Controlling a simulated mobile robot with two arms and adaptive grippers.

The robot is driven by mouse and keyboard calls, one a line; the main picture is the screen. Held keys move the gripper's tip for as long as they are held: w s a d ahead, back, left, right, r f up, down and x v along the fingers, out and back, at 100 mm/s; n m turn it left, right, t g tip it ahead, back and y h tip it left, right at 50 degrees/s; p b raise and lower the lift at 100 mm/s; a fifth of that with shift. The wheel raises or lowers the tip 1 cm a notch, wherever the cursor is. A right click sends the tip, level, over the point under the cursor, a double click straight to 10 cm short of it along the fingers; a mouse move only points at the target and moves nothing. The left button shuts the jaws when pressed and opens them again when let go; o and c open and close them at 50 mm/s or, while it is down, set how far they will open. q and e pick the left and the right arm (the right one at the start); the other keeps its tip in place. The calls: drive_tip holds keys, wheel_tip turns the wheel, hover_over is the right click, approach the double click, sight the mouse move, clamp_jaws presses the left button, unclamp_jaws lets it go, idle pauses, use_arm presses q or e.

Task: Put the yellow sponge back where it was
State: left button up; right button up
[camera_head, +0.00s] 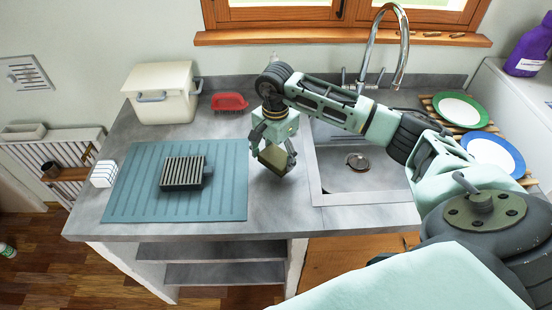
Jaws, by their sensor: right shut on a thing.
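The yellow sponge (273,158) looks dull olive-yellow in the head view. My right gripper (275,155) points down and is shut on the sponge, with fingers on both sides of it. It holds the sponge tilted over the grey counter (229,229), between the teal mat and the sink. I cannot tell how high above the counter it is. My left gripper does not show.
A teal mat (130,190) bears a dark ribbed block (183,172); a white striped block (104,174) is at its left edge. The sink (340,184) and a plate rack (442,119) are right.

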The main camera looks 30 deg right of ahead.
sight(276, 157)
wheel_tip(276, 157, down, 2)
drive_tip(key=shift+s+f+p, duration=0.1)
drive_tip(key=shift+f+p, duration=0.1)
drive_tip(key=shift+p, duration=0.3)
drive_tip(key=shift+f, duration=0.3)
drive_tip(key=shift+f, duration=0.2)
drive_tip(key=o, duration=1)
